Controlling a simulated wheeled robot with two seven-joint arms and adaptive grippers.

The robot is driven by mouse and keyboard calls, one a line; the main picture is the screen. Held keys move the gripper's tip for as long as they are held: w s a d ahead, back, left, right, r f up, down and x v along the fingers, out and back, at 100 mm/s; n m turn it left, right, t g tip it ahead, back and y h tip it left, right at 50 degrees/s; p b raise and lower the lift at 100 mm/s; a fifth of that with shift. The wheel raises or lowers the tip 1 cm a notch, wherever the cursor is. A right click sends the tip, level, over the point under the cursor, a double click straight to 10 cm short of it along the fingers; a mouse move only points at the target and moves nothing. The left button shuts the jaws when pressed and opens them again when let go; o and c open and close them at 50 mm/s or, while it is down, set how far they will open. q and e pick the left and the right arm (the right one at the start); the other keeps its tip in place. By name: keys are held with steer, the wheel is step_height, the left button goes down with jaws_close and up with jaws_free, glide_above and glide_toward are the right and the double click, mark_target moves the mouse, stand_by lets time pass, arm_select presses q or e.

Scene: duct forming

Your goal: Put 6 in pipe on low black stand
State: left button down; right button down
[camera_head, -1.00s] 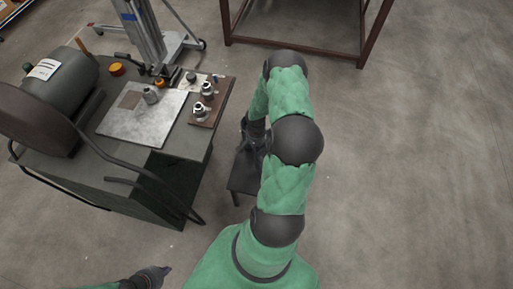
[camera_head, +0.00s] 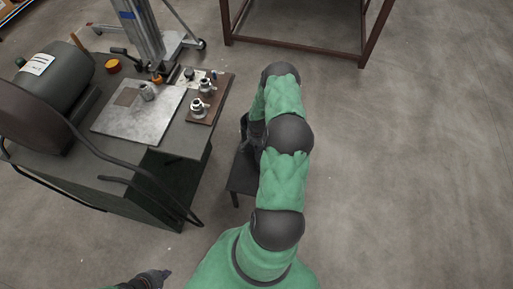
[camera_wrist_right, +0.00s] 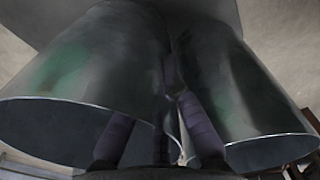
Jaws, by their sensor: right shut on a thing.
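The low black stand (camera_head: 241,178) is on the floor beside the workbench, partly hidden by my right arm. In the right wrist view, my right gripper (camera_wrist_right: 177,85) has its purple fingers between two curved grey metal pipe shapes, one at left (camera_wrist_right: 85,75) and one at right (camera_wrist_right: 245,85). It is shut on the metal pipe. I cannot tell whether the two shapes are one piece. In the head view the pipe and most of this gripper are hidden behind my arm. My left gripper (camera_head: 158,277) is at the bottom edge, with its fingers too small to judge.
The workbench (camera_head: 183,140) at left carries a metal plate (camera_head: 122,118), several small fittings and a dark cylindrical machine (camera_head: 55,80). Bent dark bars (camera_head: 140,190) stick out at its front. A brown frame (camera_head: 295,45) stands at the back. The floor at right is clear.

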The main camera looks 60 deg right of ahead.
steer(key=shift+r, duration=0.15)
steer(key=shift+f, duration=0.25)
steer(key=c, duration=1.4)
jaws_free()
steer(key=shift+r, duration=0.1)
steer(key=shift+r, duration=0.1)
step_height(320, 180, up, 12)
steer(key=p, duration=0.4)
steer(key=shift+p, duration=0.35)
